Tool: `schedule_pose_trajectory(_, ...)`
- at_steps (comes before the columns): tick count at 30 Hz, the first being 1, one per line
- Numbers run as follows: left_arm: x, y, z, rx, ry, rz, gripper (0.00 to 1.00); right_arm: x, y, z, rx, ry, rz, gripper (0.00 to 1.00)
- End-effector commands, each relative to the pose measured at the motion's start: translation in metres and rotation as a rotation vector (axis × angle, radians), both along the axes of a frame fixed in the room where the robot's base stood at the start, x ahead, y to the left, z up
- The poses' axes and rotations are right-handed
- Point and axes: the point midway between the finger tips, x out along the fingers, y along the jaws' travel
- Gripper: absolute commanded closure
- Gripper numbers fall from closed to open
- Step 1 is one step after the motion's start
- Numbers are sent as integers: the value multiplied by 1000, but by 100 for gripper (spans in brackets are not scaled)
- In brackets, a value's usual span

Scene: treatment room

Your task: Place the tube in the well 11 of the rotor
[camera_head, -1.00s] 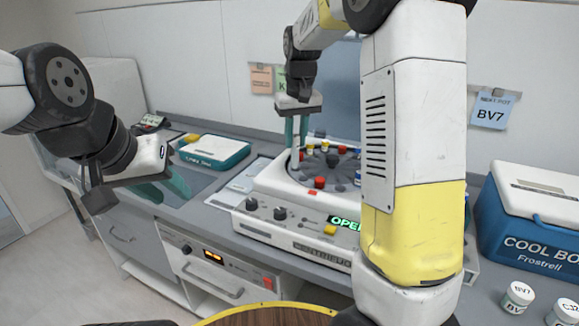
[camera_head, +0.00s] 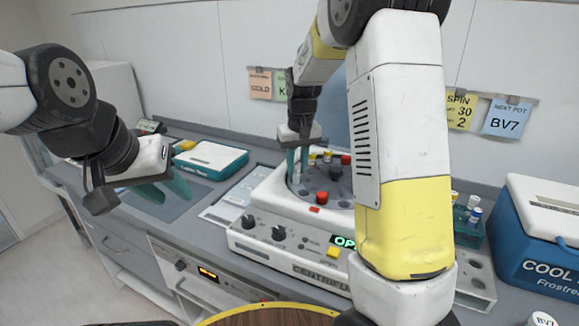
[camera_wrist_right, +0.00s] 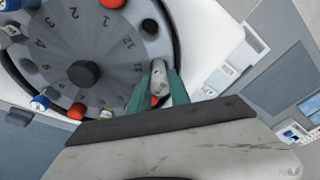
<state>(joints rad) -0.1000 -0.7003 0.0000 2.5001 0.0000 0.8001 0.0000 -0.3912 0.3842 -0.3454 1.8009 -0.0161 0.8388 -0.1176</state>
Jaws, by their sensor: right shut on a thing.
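My right gripper (camera_head: 297,170) points down at the left rim of the rotor and is shut on the tube. In the right wrist view the tube (camera_wrist_right: 160,74) is a pale, whitish piece between the teal fingertips. A bit of red shows between the fingers; I cannot tell what it belongs to. The tube is over or in the rotor's edge beside the labels 11 and 12; how deep it sits is hidden. The grey rotor (camera_wrist_right: 98,98) has numbered wells; it also shows in the head view (camera_head: 318,186). My left gripper (camera_head: 165,190) is open and empty, left of the centrifuge.
Other capped tubes stand in the rotor, including a blue-capped one (camera_wrist_right: 40,103) and a red-capped one (camera_wrist_right: 76,111). The white centrifuge (camera_head: 290,233) stands on the bench. A teal-edged box (camera_head: 210,160) is behind left, a tube rack (camera_head: 470,235) and blue cool box (camera_head: 540,240) right.

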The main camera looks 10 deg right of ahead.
Motion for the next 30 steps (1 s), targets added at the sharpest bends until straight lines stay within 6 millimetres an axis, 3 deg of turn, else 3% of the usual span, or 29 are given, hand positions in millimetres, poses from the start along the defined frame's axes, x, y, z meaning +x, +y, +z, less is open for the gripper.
schedule_pose_trajectory(3,0,0,0,0,0,0,64,-1,0,-16,-2,3,0,100)
schedule_pose_trajectory(14,0,0,0,0,0,0,64,0,-1,-20,-1,1,0,100)
schedule_pose_trajectory(15,0,0,0,0,0,0,64,0,0,-20,-1,0,0,69)
schedule_pose_trajectory(17,0,0,0,0,0,0,64,0,0,-19,-1,0,0,57)
schedule_pose_trajectory(30,0,0,0,0,0,0,64,0,0,-11,0,-2,0,55)
